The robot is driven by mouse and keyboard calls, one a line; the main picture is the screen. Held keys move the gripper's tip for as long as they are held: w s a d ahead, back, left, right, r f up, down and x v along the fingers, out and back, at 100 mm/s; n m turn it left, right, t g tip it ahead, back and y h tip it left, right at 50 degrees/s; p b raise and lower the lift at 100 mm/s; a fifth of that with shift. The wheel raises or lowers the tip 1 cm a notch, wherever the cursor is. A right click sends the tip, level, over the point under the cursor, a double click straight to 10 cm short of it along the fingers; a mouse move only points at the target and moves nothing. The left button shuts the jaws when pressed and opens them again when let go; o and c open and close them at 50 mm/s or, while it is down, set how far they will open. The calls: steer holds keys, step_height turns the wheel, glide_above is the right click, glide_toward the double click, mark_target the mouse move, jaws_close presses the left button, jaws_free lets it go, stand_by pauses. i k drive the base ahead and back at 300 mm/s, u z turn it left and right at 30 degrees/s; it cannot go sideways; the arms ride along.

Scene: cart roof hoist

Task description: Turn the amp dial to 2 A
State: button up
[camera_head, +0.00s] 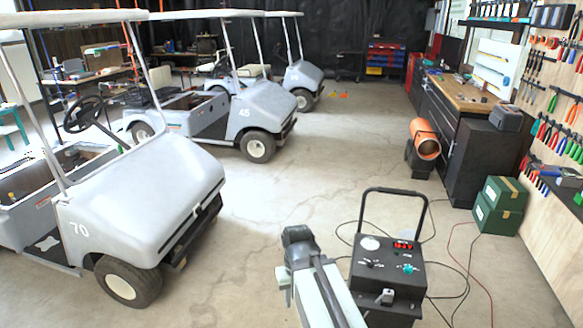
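A black charger cart (387,285) with an upright loop handle stands on the floor at the lower middle right. Its sloped top panel carries a round white gauge (370,243), a red lit display (403,245), a dark knob (370,264) and a teal knob (410,268). The panel markings are too small to read, so I cannot tell which knob is the amp dial or where it points. My arm rises just left of the cart, with a dark joint at its top. I cannot make out gripper fingers, and nothing of mine visibly touches the knobs.
A grey golf cart (145,195) marked 70 stands at left, with more carts behind. Thin cables (462,262) lie around the charger. Green boxes (500,205), an orange cylinder (424,139) and a workbench (465,95) line the right. The middle floor is clear.

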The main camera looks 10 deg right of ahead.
mark_target(407, 268)
steer(key=i, duration=5.25)
steer(key=z, duration=2.45)
steer(key=i, duration=0.15)
steer(key=z, duration=2.4)
